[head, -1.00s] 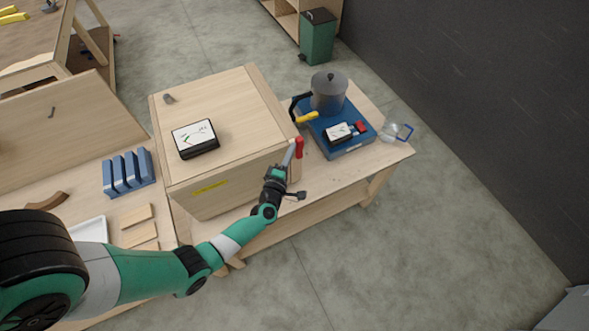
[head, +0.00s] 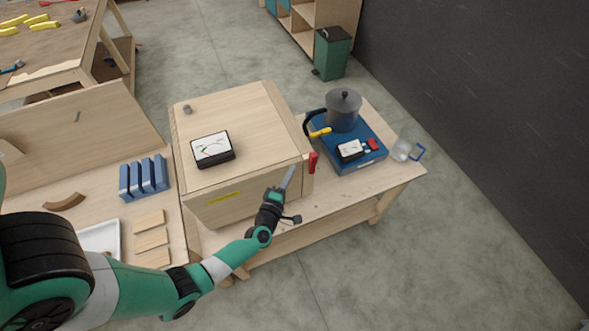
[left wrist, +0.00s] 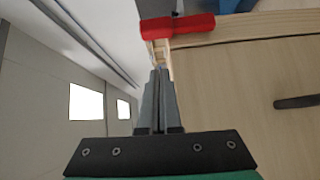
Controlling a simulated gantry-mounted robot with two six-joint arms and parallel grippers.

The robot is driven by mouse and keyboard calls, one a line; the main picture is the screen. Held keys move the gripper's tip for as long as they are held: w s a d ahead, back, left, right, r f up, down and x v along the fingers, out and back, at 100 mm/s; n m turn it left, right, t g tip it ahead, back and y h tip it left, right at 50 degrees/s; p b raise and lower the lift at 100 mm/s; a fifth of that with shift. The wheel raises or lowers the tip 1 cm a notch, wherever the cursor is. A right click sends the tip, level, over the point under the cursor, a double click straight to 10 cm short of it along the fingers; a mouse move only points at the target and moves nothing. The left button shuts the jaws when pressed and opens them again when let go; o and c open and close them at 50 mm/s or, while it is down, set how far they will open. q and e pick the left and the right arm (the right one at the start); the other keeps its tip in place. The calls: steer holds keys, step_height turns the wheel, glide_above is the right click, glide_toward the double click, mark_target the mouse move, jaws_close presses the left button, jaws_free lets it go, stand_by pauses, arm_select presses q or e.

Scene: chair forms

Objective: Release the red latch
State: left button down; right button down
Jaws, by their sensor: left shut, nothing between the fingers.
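The red latch (head: 313,162) stands upright at the front right corner of the wooden box (head: 250,120). In the left wrist view the red latch (left wrist: 177,26) lies across the top, beyond my fingertips. My left gripper (head: 289,174) is shut and empty, a short way left of and below the latch in the head view, with a visible gap between. In the left wrist view its two fingers (left wrist: 160,75) are together. A dark handle (left wrist: 297,102) shows on the wood panel at the right. My right gripper is not in view.
A framed gauge (head: 212,147) sits on the box top. Right of the box, a blue base (head: 360,160) carries a grey pot (head: 343,108) and a small meter (head: 350,149). A blue rack (head: 143,177) and wood blocks (head: 150,239) lie to the left. Floor in front is clear.

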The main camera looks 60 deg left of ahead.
arm_select(q)
steer(key=v, duration=0.8)
steer(key=shift+d, duration=0.25)
steer(key=shift+f+p, duration=0.1)
steer(key=shift+p, duration=0.2)
